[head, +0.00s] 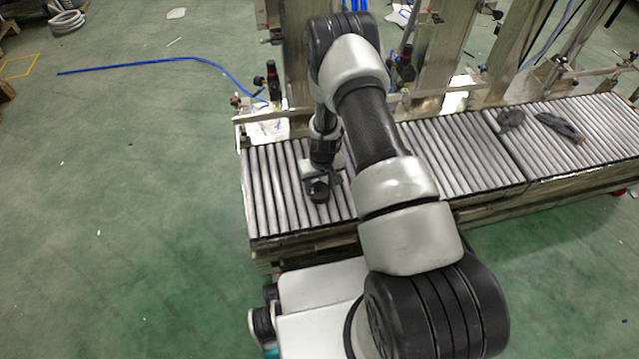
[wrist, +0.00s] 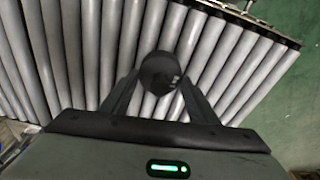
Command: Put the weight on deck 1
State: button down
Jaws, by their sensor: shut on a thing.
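The weight (wrist: 158,72) is a dark, round-topped piece between the two fingers of my gripper (wrist: 158,88) in the wrist view. My gripper is shut on it. In the head view the weight (head: 319,191) shows as a dark shape at the tip of my gripper (head: 320,178), over the left part of the roller conveyor (head: 275,190). I cannot tell whether the weight touches the rollers or hangs just above them. No label for deck 1 is readable in either view.
The conveyor runs right to a second roller section (head: 600,120), which holds a dark round object (head: 510,120) and a dark elongated tool (head: 560,127). Metal uprights (head: 440,50) stand along the back edge. A blue hose (head: 150,64) lies on the green floor at left.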

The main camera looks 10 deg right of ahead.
jog(key=shift+f, duration=0.1)
jog(key=c, duration=0.7)
grip_release()
